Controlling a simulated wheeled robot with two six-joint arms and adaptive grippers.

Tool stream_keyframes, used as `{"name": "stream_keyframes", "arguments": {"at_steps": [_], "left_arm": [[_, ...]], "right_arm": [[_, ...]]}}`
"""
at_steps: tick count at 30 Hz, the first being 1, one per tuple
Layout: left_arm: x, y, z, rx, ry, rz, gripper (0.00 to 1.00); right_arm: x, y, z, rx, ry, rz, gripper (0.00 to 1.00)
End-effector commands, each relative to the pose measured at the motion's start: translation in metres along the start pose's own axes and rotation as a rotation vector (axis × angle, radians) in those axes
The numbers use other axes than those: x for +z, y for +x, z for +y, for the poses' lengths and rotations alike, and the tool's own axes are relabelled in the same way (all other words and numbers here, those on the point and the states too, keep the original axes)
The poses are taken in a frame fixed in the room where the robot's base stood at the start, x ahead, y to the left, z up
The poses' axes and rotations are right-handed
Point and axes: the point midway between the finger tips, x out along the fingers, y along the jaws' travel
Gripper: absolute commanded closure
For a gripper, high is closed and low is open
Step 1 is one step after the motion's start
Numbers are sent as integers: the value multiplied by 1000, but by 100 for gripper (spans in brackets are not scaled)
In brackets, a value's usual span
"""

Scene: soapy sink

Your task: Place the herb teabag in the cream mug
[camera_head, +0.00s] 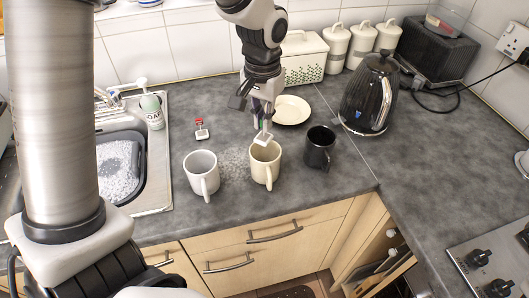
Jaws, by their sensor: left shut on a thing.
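The cream mug (267,172) stands upright on the counter, between a white mug and a black mug. My left gripper (262,112) reaches down from above, just over the cream mug. It is shut on a teabag (264,138), which I take to be the herb one; a bit of green shows at the fingers. The pale bag hangs at the cream mug's mouth, over its back rim. I cannot tell whether it touches the rim or dips inside. My right gripper is not in view.
The white mug (201,176) and black mug (319,148) flank the cream mug. A red-tagged teabag (201,129) lies behind the white mug. A cream plate (292,111) and a dark kettle (371,97) stand behind.

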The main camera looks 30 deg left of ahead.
Motion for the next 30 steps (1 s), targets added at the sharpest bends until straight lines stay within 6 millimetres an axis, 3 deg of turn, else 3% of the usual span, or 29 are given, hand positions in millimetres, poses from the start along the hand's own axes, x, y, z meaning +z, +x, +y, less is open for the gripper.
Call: {"name": "stream_keyframes", "arguments": {"at_steps": [3, 6, 16, 28, 29, 30], "left_arm": [[2, 38, 0, -1, 1, -8, 100], [1, 62, 0, -1, 1, -4, 100], [1, 113, 0, -1, 0, -2, 100], [1, 123, 0, 0, 1, 1, 100], [0, 121, 0, 0, 1, 1, 81], [0, 121, 0, 0, 1, 1, 81]], "right_arm": [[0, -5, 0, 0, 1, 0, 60], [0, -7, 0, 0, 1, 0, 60], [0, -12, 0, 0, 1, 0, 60], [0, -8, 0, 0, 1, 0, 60], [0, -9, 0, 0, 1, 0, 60], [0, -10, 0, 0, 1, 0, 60]]}}
